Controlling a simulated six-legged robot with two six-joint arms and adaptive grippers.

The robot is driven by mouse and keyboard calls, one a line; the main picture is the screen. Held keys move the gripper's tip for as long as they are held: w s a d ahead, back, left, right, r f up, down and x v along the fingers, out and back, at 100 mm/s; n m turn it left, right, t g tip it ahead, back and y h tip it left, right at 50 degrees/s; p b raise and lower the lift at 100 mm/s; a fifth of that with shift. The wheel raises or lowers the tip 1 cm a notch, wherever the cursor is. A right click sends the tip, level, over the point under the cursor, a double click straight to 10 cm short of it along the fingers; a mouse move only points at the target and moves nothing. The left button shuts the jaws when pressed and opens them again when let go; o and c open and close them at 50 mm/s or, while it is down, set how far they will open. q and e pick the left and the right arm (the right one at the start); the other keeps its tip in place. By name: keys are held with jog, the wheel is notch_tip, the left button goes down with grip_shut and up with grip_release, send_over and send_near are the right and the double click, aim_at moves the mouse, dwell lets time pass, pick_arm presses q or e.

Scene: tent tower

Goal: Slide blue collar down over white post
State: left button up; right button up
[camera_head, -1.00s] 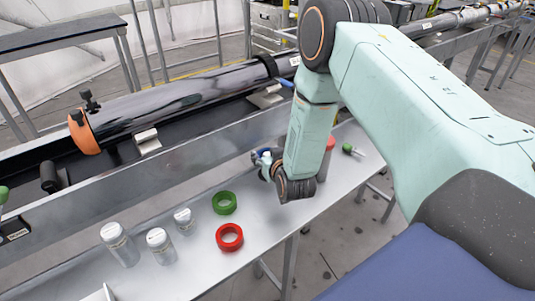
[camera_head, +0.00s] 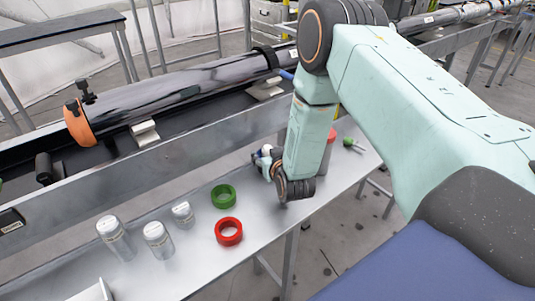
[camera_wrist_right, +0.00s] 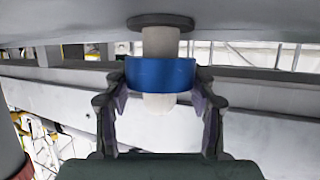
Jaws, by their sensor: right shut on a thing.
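The blue collar (camera_wrist_right: 160,73) is in the middle of the right wrist view, between the two fingers of my right gripper (camera_wrist_right: 161,84), which is shut on it. The white post (camera_wrist_right: 160,42) rises from a dark round base (camera_wrist_right: 160,20) at the top of this view, which looks upside down. Post shows on both sides of the collar, so the collar appears to be around it, with a gap to the base. In the head view my right gripper (camera_head: 264,163) is low over the metal table, and my arm hides most of the collar and post. My left gripper is not in view.
A long dark tube (camera_head: 180,98) lies behind a metal rail. A green-tipped object (camera_head: 350,144) lies to the right.

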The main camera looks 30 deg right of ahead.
jog(key=shift+f, duration=0.35)
jog(key=o, duration=1.3)
jog(key=v, duration=1.2)
jog(key=x, duration=1.1)
jog(key=shift+w+d+f, duration=0.1)
jog(key=shift+w+f, duration=0.05)
jog(key=shift+w, duration=0.35)
jog(key=shift+r, duration=0.35)
jog(key=shift+f, duration=0.1)
